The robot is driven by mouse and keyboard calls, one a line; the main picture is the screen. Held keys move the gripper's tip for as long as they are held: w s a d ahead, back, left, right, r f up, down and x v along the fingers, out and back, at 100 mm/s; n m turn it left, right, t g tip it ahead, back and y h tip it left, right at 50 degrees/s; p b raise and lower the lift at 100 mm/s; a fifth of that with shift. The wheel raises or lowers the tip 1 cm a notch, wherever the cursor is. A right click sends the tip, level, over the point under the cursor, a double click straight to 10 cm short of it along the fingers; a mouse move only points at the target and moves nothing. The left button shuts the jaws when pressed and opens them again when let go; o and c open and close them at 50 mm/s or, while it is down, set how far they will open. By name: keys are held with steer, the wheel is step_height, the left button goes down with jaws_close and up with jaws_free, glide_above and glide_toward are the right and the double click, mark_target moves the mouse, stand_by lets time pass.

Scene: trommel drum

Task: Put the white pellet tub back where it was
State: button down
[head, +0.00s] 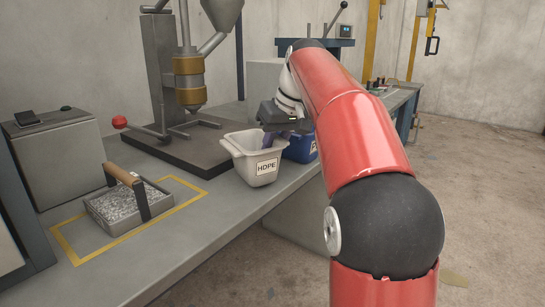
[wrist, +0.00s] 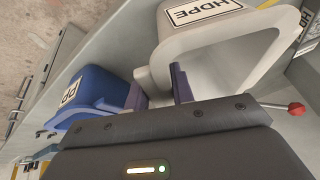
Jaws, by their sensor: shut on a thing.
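The white pellet tub (head: 243,149), labelled HDPE, is at the front part of the bench in the head view. It looks upright, but I cannot tell whether its base touches the bench or hangs just above it. In the wrist view the tub's rim (wrist: 225,30) fills the upper right, and its opening shows no pellets that I can make out. My gripper (wrist: 158,90) is shut on the tub's rim, with one purple finger on each side of the wall. In the head view my gripper (head: 287,136) is partly hidden behind its own body and the tub's right side.
A blue tub (head: 300,150) labelled PP stands close on the tub's right. A pellet-filled tray (head: 115,207) with a wooden handle sits inside a yellow outline (head: 90,258) at left. A machine on a dark base (head: 185,155) stands behind. Bare bench lies at the front.

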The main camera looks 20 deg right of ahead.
steer(key=shift+w+f, duration=0.1)
steer(key=shift+f, duration=0.5)
steer(key=shift+r, duration=0.15)
steer(key=shift+f, duration=0.2)
steer(key=c, duration=1.2)
jaws_free()
steer(key=p+v, duration=0.2)
steer(key=v, duration=1)
steer(key=s+a+f, duration=0.2)
steer(key=s+f, duration=0.6)
steer(key=f, duration=0.1)
steer(key=s+a+f+m+t+h, duration=0.1)
steer(key=s+a+f, duration=0.2)
steer(key=s+f, duration=0.6)
steer(key=s+a+f+m+h, duration=0.1)
steer(key=s+a+f, duration=0.1)
steer(key=s+f, duration=0.6)
steer(key=shift+s+a+f, duration=0.15)
steer(key=shift+s+f, duration=0.1)
steer(key=shift+f, duration=0.3)
